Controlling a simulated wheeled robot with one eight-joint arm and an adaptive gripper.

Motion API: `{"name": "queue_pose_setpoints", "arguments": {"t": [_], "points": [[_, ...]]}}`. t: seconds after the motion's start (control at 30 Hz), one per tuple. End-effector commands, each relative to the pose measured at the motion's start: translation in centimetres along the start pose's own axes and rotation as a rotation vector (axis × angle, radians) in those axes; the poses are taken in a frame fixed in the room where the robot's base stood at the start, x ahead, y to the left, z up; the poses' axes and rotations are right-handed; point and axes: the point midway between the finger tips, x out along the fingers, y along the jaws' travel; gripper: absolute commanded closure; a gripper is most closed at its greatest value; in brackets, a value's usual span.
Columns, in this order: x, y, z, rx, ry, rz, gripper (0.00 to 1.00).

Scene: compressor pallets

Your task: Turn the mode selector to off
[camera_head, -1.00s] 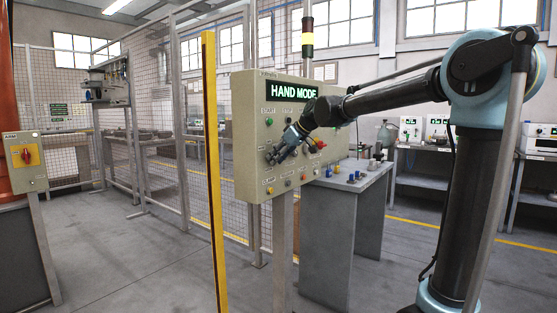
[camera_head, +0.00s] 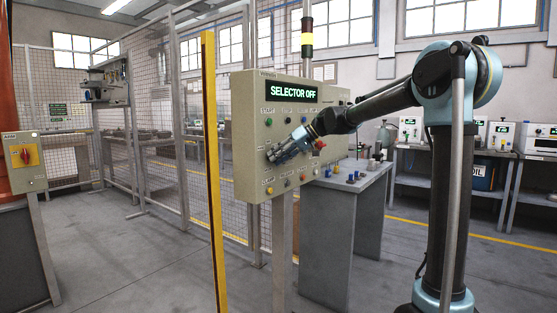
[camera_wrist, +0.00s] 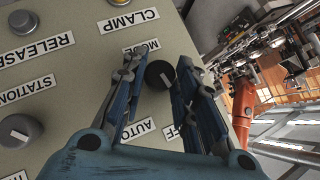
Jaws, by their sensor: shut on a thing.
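The mode selector (camera_wrist: 160,74) is a round black knob with a small white mark, between the "MODE" label above and the "AUTO" and partly covered "...FF" labels below in the wrist view. My gripper (camera_wrist: 159,68) is shut on it, one finger on each side. In the head view my gripper (camera_head: 272,156) reaches the left part of the beige control panel (camera_head: 243,110), and its fingers hide the knob. The panel's display (camera_head: 292,91) reads "SELECTOR OFF" in green letters.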

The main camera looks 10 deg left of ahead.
Motion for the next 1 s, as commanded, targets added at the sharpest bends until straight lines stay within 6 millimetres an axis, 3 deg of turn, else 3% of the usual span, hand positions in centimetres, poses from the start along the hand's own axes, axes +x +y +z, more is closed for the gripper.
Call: {"name": "queue_pose_setpoints", "arguments": {"t": [0.4, 0.93, 0.97, 1.0], "points": [[-0.11, 0.61, -0.12, 0.133, 0.005, -0.125, 0.96], [-0.08, 0.63, -0.02, 0.148, 0.003, -0.14, 0.97], [-0.08, 0.63, -0.02, 0.148, 0.003, -0.14, 0.68], [-0.07, 0.62, -0.02, 0.148, 0.003, -0.14, 0.59]]}}
